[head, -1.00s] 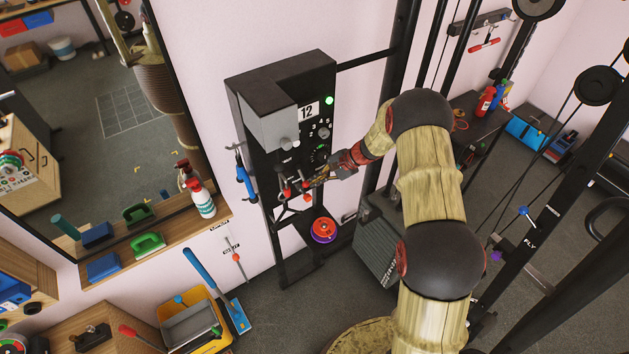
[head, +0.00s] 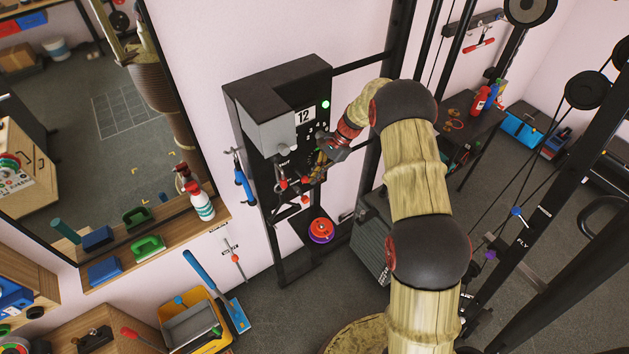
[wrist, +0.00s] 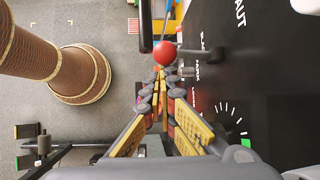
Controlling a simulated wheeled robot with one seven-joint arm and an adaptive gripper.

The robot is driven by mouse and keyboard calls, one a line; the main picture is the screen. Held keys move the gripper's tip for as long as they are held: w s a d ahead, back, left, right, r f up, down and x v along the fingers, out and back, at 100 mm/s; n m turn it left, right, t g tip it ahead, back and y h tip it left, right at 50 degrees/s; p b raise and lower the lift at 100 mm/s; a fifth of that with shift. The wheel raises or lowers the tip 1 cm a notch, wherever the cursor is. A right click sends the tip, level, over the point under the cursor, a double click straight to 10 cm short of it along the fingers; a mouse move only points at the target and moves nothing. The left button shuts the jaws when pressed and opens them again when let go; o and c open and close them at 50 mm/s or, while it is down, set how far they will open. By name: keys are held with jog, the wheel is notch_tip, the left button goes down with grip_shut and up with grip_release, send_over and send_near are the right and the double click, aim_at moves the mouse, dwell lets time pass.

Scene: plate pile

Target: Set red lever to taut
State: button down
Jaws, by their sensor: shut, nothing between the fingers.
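A red ball knob (wrist: 164,53) on a thin lever shows in the wrist view, just beyond my fingertips. In the head view, a red knob (head: 283,184) sits at the lower left of the black panel, with other small red parts close by. My gripper (wrist: 158,78) has its fingertips together just behind the knob, with nothing held. Whether they touch it I cannot tell. In the head view my gripper (head: 316,172) is low in front of the panel. Lettering ending in "AUT" is on the panel (wrist: 270,70) at the wrist view's upper right.
The black machine column (head: 270,228) carries a "12" label and a green light. A red and purple disc (head: 321,230) lies low on it. A blue handle (head: 244,183) hangs at its left. Black frame posts stand to the right. A yellow bin (head: 190,318) is on the floor.

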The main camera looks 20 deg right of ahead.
jog(key=shift+w+r+b, duration=0.15)
jog(key=shift+r+b, duration=0.15)
jog(key=shift+r, duration=0.45)
jog(key=shift+w+r+b, duration=0.1)
jog(key=shift+r+b, duration=0.15)
jog(key=shift+r, duration=0.5)
jog(key=shift+a+r, duration=0.1)
jog(key=shift+w+r, duration=0.1)
jog(key=v, duration=1.1)
jog(key=shift+d+r, duration=0.3)
jog(key=shift+w, duration=0.1)
